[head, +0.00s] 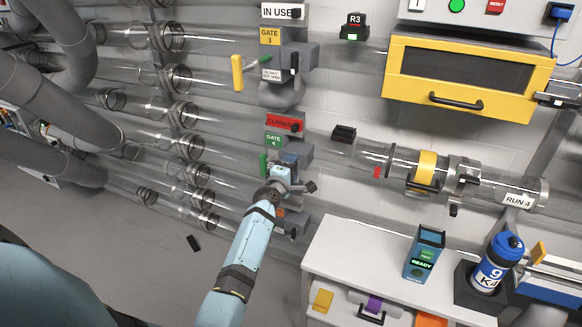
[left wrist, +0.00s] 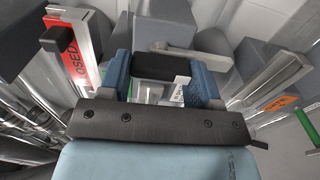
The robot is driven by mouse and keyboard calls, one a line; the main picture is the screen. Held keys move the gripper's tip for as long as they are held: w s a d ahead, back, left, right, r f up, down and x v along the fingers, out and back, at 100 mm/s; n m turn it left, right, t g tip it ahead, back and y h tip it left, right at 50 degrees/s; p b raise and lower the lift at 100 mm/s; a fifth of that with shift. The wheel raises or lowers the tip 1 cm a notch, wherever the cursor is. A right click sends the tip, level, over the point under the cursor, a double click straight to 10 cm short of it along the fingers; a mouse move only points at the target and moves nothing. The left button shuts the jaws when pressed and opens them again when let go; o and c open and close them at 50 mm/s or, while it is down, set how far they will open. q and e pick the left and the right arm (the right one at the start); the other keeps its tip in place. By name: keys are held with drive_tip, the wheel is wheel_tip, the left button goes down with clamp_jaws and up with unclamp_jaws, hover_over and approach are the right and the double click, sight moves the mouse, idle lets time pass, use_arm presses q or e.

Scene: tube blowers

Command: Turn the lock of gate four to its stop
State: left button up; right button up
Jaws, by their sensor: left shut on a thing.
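The gate four unit (head: 273,140) has a green GATE 4 label, with a red CLOSED sign (head: 284,122) above it. The sign also shows at upper left in the left wrist view (left wrist: 75,60). My left gripper (head: 284,170) is at the front of this unit and covers its lock in the head view. In the left wrist view, its two blue fingers are shut on a black lock handle (left wrist: 162,67), one on each side. The handle lies crosswise in that picture. A small white tag (left wrist: 180,93) is beside the right finger. My right gripper is in neither view.
Gate three (head: 270,38), with a yellow handle (head: 237,72), is just above. Clear tubes run left and right of the gates. A white cabinet (head: 330,250) with a READY device (head: 425,255) and a blue canister (head: 494,265) stands at lower right.

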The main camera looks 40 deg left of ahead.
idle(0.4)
use_arm(q)
drive_tip(key=o, duration=1.3)
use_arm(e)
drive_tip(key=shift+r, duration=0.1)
use_arm(q)
drive_tip(key=p+v, duration=0.4)
drive_tip(key=v, duration=1)
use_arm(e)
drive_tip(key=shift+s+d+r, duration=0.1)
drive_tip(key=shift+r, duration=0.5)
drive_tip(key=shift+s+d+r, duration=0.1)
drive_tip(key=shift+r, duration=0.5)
use_arm(q)
drive_tip(key=shift+w, duration=0.1)
